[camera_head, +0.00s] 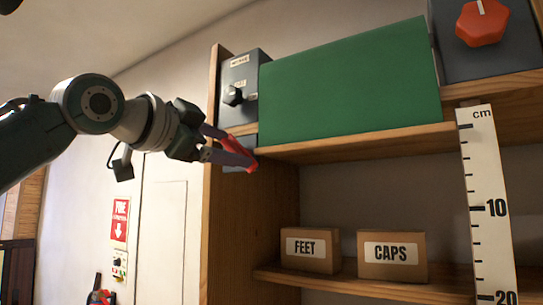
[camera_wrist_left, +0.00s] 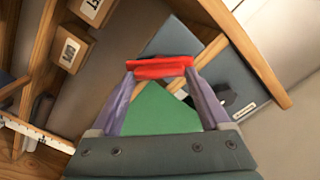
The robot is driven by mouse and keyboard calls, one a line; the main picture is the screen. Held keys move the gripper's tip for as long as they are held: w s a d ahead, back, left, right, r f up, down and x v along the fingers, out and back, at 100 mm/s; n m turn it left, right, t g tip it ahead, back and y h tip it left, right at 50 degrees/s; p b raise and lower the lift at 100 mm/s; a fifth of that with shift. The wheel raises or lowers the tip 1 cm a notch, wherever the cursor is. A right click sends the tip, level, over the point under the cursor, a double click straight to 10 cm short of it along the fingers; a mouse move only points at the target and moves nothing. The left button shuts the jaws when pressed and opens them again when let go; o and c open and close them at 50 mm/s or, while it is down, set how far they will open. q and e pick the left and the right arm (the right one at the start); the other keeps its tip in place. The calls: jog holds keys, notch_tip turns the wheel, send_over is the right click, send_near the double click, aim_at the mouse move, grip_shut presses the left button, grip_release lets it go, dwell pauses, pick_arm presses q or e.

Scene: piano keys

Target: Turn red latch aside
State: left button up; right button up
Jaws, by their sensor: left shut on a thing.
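The red latch (camera_head: 252,163) is a small red bar at the lower left corner of the green panel (camera_head: 350,85), by the shelf's front left edge. My left gripper (camera_head: 240,155) reaches it from the left and is shut on it. In the left wrist view the red latch (camera_wrist_left: 160,67) spans crosswise between the tips of the two pale purple fingers, with the green panel (camera_wrist_left: 158,115) behind. The latch's mounting is hidden by the fingers. My right gripper is in neither view.
A grey box with a black knob (camera_head: 233,96) stands just above the latch. A dark box with a red knob (camera_head: 482,22) is at the upper right. A ruler (camera_head: 488,205) hangs at the front. FEET (camera_head: 310,250) and CAPS (camera_head: 392,256) boxes sit on the lower shelf.

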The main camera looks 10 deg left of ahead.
pick_arm(q)
jog(key=m, duration=0.4)
jog(key=m+p, duration=0.2)
jog(key=m, duration=0.3)
jog(key=shift+d+f+p, duration=0.1)
jog(key=shift+p, duration=0.25)
dwell(0.3)
jog(key=o, duration=1.2)
jog(key=shift+s, duration=0.15)
